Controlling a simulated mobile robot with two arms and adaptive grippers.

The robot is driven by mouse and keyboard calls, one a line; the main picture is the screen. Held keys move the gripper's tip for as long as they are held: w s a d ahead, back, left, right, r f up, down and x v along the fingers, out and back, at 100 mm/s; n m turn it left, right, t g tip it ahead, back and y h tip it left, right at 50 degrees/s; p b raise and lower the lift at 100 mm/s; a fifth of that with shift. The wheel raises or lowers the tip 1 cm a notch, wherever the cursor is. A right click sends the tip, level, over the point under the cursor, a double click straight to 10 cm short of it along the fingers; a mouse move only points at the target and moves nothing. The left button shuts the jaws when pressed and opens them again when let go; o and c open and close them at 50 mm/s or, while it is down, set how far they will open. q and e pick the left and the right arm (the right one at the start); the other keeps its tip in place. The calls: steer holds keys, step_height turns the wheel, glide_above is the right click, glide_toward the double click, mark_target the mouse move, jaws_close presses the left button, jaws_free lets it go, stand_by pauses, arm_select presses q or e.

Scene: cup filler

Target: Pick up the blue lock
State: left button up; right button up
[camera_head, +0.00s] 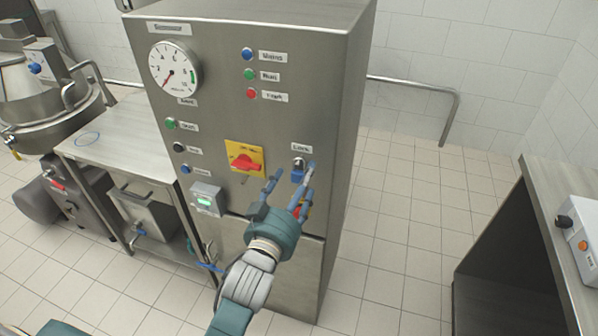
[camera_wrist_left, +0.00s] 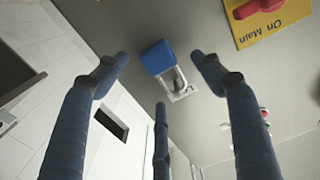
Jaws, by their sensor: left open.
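The blue lock (camera_head: 297,174) hangs by its shackle from a plate under the "Lock" label on the front of the steel cabinet. In the left wrist view the blue lock (camera_wrist_left: 157,56) shows its blue body and grey shackle in front of the fingers. My left gripper (camera_head: 289,178) is open, its fingers pointing up at the cabinet front beside the lock. In the left wrist view the open fingers of the left gripper (camera_wrist_left: 160,75) stand either side of the lock, with a gap to it. I cannot tell whether any finger touches it. The right gripper is not in view.
The steel cabinet (camera_head: 335,110) carries a gauge (camera_head: 174,68), several buttons and a red switch on a yellow plate (camera_head: 246,160) left of the lock. A steel table (camera_head: 115,140) stands at left. A counter (camera_head: 545,210) stands at right, with free floor between.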

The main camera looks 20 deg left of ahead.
arm_select(q)
steer(key=shift+w, duration=0.5)
steer(key=shift+s, duration=0.1)
steer(key=c, duration=1.3)
steer(key=shift+c, duration=0.3)
